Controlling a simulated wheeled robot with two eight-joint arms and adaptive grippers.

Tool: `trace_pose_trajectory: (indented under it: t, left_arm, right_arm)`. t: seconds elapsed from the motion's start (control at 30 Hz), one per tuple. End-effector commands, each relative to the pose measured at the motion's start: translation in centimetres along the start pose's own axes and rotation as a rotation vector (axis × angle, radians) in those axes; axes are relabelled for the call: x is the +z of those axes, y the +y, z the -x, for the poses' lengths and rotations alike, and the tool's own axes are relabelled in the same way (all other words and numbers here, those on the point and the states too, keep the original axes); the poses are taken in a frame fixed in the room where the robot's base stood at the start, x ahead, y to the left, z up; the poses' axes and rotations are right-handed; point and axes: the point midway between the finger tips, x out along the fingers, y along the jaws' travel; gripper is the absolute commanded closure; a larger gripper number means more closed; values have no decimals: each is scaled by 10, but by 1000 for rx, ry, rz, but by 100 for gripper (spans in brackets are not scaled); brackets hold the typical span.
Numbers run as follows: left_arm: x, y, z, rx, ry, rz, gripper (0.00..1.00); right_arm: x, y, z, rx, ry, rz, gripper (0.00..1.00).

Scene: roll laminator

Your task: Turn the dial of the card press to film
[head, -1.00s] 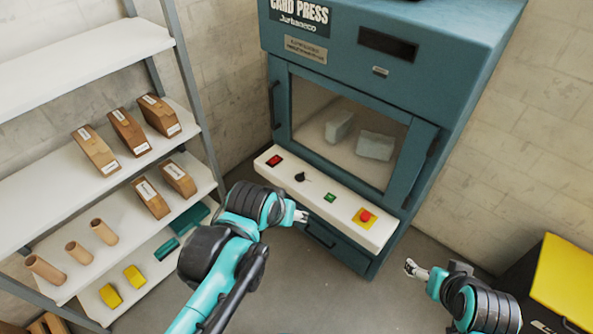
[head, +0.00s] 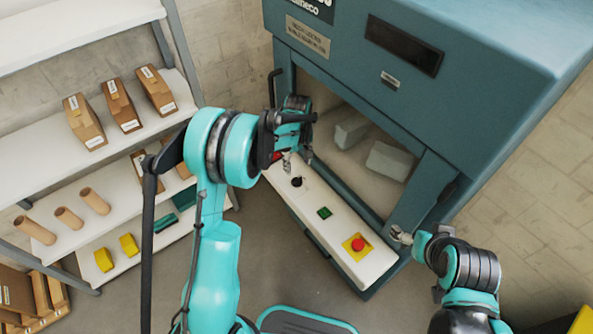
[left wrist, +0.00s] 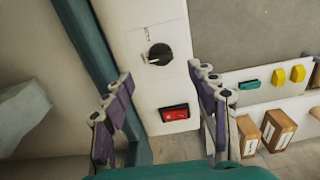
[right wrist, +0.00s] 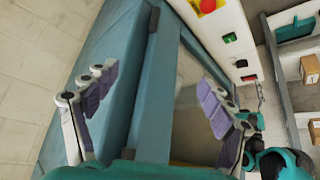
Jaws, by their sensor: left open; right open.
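The card press (head: 470,95) is a blue-green cabinet with a cream control ledge along its front. Its black dial (head: 297,181) sits on the ledge, between the red switch and the green button; it also shows in the left wrist view (left wrist: 158,54), with small marks above it too fine to read. My left gripper (head: 297,158) is open and empty over the red-switch end of the ledge. In the left wrist view its fingers straddle the red switch (left wrist: 174,113), with the dial just beyond the tips, not touched. My right gripper (head: 402,236) is open and empty by the press's right side.
The ledge also bears a green button (head: 324,212) and a red emergency button (head: 358,244) on a yellow square. The press window shows pale blocks (head: 390,160) inside.

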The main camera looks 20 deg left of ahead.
Motion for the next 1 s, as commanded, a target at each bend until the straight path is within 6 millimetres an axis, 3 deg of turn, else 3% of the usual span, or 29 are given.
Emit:
trace_pose_trajectory:
  t: [0.53,0.93,0.97,1.0]
  left_arm:
    - [-1,2,-76,-7,-6,14,41]
    - [-1,1,-85,-6,-6,13,41]
    - [-1,1,-85,-6,-6,13,44]
    - [-1,1,-85,-6,-6,13,55]
  right_arm:
    - [16,0,-23,0,0,0,18]
    - [18,0,-24,0,0,0,18]
    - [18,0,-24,0,0,0,18]
    - [18,0,-24,0,0,0,18]
